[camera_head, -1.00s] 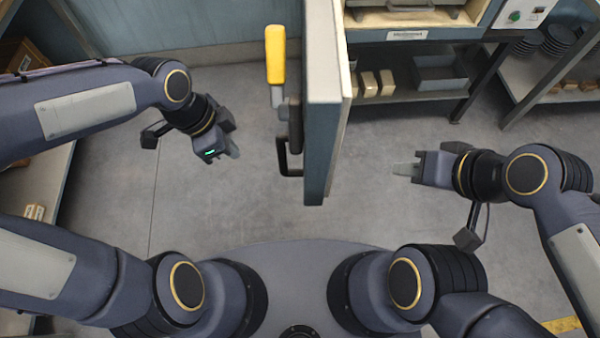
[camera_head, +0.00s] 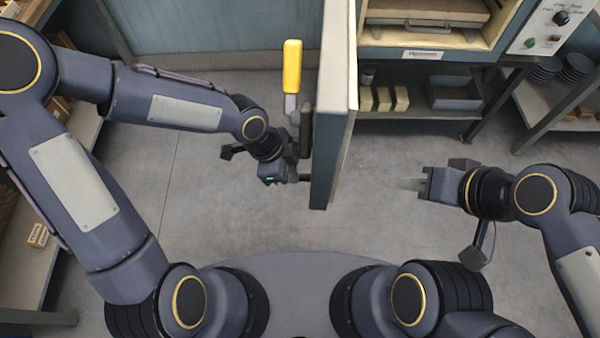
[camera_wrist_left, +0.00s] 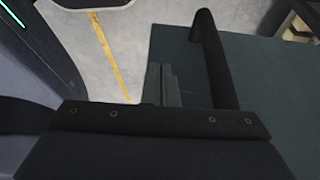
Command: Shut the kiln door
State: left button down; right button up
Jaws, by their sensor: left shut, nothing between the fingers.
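The kiln door (camera_head: 333,110) stands swung open, seen nearly edge-on in the head view. A lever with a yellow grip (camera_head: 292,67) and a dark handle are on its left face. My left gripper (camera_head: 301,178) is beside that face, at the lower end of the handle. In the left wrist view its fingers (camera_wrist_left: 162,85) are shut and empty, just left of the dark bar handle (camera_wrist_left: 215,60), with the door's blue-grey face behind. I cannot tell whether they touch. The kiln (camera_head: 430,40) opening shows at the upper right. My right gripper (camera_head: 411,184) is right of the door, apart from it.
A lower shelf with pale blocks (camera_head: 383,99) and a grey tray (camera_head: 455,93) is under the kiln. A side table with dark plates (camera_head: 575,68) stands at the right. Shelving with small boxes (camera_head: 38,235) is at the left. The floor between is clear.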

pick_arm(q)
jog(key=shift+s+d, duration=0.15)
jog(key=shift+d, duration=0.9)
jog(key=shift+d, duration=0.1)
